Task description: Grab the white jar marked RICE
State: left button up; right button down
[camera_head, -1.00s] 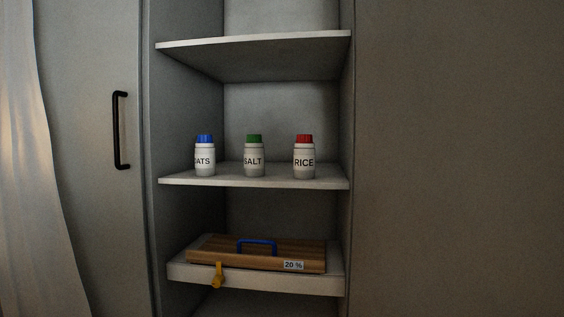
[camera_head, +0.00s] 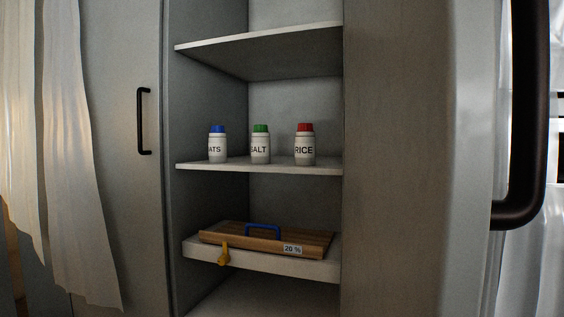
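The white jar marked RICE (camera_head: 305,147) has a red lid and stands upright on the middle shelf (camera_head: 235,167), near its right end. To its left stand a white jar marked SALT (camera_head: 260,146) with a green lid and a white jar with a blue lid (camera_head: 217,146) whose label reads "ATS", its first part turned out of sight. Gaps separate the jars. Neither of my grippers shows in the head view.
A wooden board (camera_head: 215,238) with a blue handle, a yellow clip and a "20 %" tag lies on the shelf below. A closed panel with a black handle (camera_head: 144,121) is at left. A large dark handle (camera_head: 528,120) is close at right. Curtains (camera_head: 75,150) hang at left.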

aim_at(305, 142)
jog(key=l+u, duration=0.15)
jog(key=l, duration=0.3)
jog(key=k+l+u, duration=0.2)
jog(key=l, duration=0.2)
jog(key=l+u, duration=0.15)
jog(key=l, duration=0.25)
